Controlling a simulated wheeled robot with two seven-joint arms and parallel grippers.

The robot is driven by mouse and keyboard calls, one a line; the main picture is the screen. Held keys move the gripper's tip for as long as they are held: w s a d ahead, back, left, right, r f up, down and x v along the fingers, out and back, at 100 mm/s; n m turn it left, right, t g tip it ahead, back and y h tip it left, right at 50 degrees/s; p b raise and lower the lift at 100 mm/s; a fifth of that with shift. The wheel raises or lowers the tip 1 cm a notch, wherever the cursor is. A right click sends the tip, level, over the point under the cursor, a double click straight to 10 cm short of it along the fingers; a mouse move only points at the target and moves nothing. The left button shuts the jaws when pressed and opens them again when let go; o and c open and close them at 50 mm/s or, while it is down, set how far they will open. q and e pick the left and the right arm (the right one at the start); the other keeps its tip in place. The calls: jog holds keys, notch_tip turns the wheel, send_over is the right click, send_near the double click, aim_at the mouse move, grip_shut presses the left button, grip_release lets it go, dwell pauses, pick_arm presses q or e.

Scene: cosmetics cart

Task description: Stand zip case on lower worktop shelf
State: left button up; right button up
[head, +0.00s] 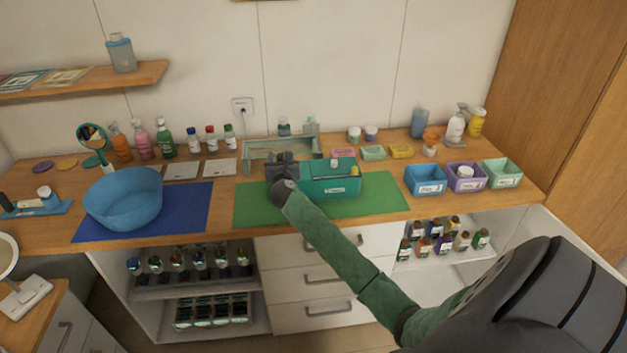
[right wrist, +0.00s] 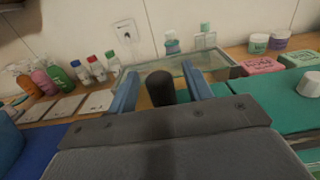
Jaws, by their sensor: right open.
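A teal box-shaped case (head: 330,188) with a pale label on its front sits on the green mat (head: 385,200); I cannot tell for sure that it is the zip case. Its top also shows at the right of the right wrist view (right wrist: 245,147). My right gripper (head: 282,158) is at the case's left end, above the mat's back edge. In the right wrist view its two blue fingers (right wrist: 159,72) are apart, with a dark upright cylinder (right wrist: 160,90) showing between them; whether they touch it is unclear. My left gripper is out of view.
A glassy tray (head: 258,150) stands behind the gripper. Below the worktop are open shelves with bottles, left (head: 190,285) and right (head: 440,255). A blue bowl (head: 125,200) stands left; blue (head: 424,182), purple (head: 466,180) and green (head: 502,175) bins stand right.

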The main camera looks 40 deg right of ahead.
grip_shut()
jog(key=shift+r, duration=0.2)
